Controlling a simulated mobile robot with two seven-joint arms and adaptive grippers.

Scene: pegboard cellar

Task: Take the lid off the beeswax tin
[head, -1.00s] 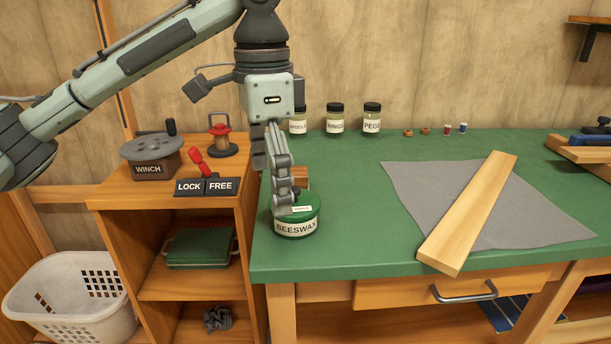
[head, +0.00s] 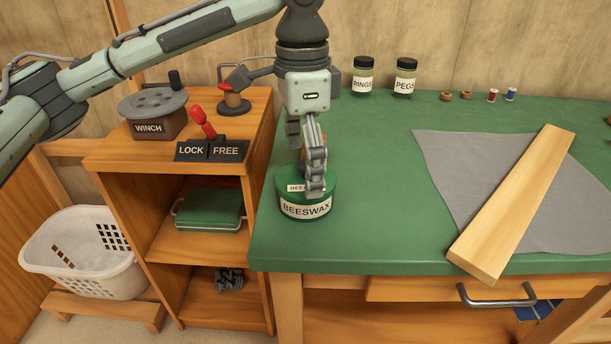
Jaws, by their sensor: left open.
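The beeswax tin (head: 306,209) is a round green tin with a white label, upright near the front left corner of the green bench. Its green lid (head: 329,189) is on it, with a small white label on top partly covered by my fingers. My left gripper (head: 314,187) points down over the lid, its fingers in front of the lid's middle and right part. It is open. The fingers overlap in this view, so I cannot tell whether they touch the lid. Any knob on the lid is hidden behind them. My right gripper is out of view.
A wooden board (head: 512,205) lies on a grey cloth (head: 448,165) to the right. Jars (head: 363,78) and small spools (head: 492,95) stand at the back. A winch (head: 152,118) and red lever (head: 203,122) are on the left cabinet. Green bench (head: 380,215) is clear between tin and cloth.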

